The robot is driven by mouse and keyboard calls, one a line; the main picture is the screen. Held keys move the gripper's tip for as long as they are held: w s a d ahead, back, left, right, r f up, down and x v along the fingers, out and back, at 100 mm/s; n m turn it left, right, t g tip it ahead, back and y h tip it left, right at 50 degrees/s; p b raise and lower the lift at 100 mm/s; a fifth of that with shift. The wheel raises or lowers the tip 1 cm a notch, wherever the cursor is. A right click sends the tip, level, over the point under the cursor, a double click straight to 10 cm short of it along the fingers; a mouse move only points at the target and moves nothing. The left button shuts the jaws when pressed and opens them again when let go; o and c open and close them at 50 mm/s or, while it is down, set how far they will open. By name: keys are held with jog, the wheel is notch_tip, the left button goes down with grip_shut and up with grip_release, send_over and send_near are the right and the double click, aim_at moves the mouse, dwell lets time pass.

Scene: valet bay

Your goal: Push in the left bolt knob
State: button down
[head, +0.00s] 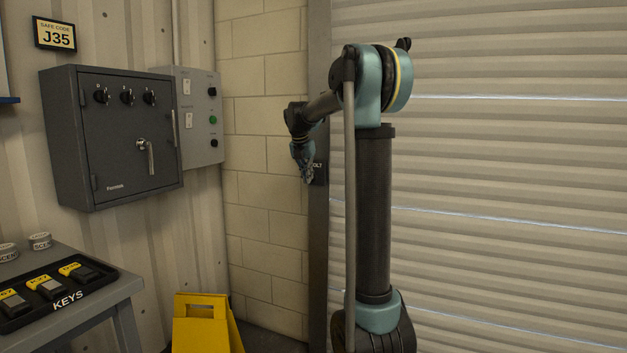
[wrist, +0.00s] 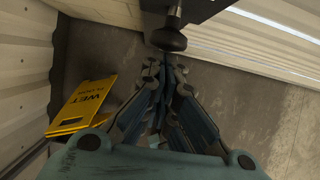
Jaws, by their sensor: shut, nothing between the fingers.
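The left bolt knob (wrist: 168,39) is a round black knob on a short stem at the top middle of the wrist view. A dark bolt plate (head: 319,173) with partly hidden lettering shows on the door's left post in the head view. My gripper (head: 307,179) hangs fingers down in front of that plate and covers part of it. In the wrist view my gripper (wrist: 166,70) is shut and empty, with its fingertips just below the knob in the picture. Whether they touch the knob is unclear.
A ribbed roller door (head: 500,150) fills the right side. A yellow wet-floor sign (head: 206,323) stands on the floor below. A grey safe (head: 115,180) and a switch panel (head: 200,148) hang on the left wall. A table holds a key tray (head: 110,278).

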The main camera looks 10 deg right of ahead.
dwell(0.3)
jog(key=s+a+r, duration=0.4)
jog(key=s+r, duration=0.2)
jog(key=r, duration=0.3)
jog(key=shift+s, duration=0.25)
